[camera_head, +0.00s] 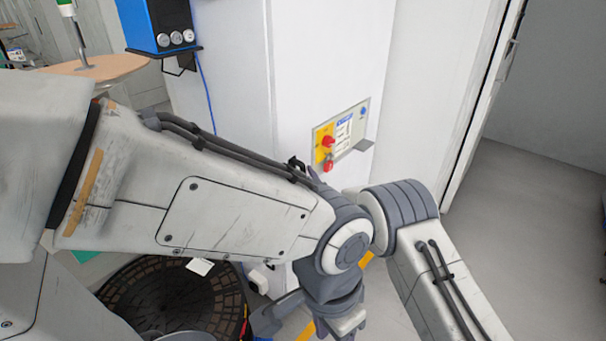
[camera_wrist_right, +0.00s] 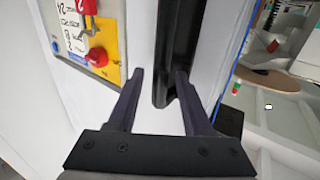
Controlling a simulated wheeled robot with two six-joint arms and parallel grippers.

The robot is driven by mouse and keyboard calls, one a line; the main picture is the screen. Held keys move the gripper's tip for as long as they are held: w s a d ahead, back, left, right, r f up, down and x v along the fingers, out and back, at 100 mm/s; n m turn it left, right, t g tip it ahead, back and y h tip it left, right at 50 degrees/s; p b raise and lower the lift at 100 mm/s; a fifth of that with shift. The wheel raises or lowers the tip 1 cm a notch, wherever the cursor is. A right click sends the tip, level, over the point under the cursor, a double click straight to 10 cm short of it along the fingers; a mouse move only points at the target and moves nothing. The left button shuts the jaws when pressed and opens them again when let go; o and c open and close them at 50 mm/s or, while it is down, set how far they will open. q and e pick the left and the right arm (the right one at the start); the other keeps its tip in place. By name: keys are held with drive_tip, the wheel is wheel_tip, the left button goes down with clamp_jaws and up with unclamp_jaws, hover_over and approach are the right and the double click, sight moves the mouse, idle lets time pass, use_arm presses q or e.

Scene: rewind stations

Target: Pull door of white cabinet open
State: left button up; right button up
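The white cabinet (camera_head: 235,75) stands ahead of me in the head view, with a yellow and white panel (camera_head: 342,135) on its front. In the right wrist view, a dark upright handle (camera_wrist_right: 180,45) stands out from its white face, beside the panel (camera_wrist_right: 95,45). My right gripper (camera_wrist_right: 160,74) is open. The lower end of the handle lies between its two fingers in the picture; I cannot tell whether they touch it.
Red knobs (camera_head: 327,142) stick out of the panel. A blue box (camera_head: 160,25) with gauges hangs at the cabinet's left. A dark round slotted part (camera_head: 175,298) lies low at left.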

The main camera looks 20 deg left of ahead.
clamp_jaws()
idle(1.2)
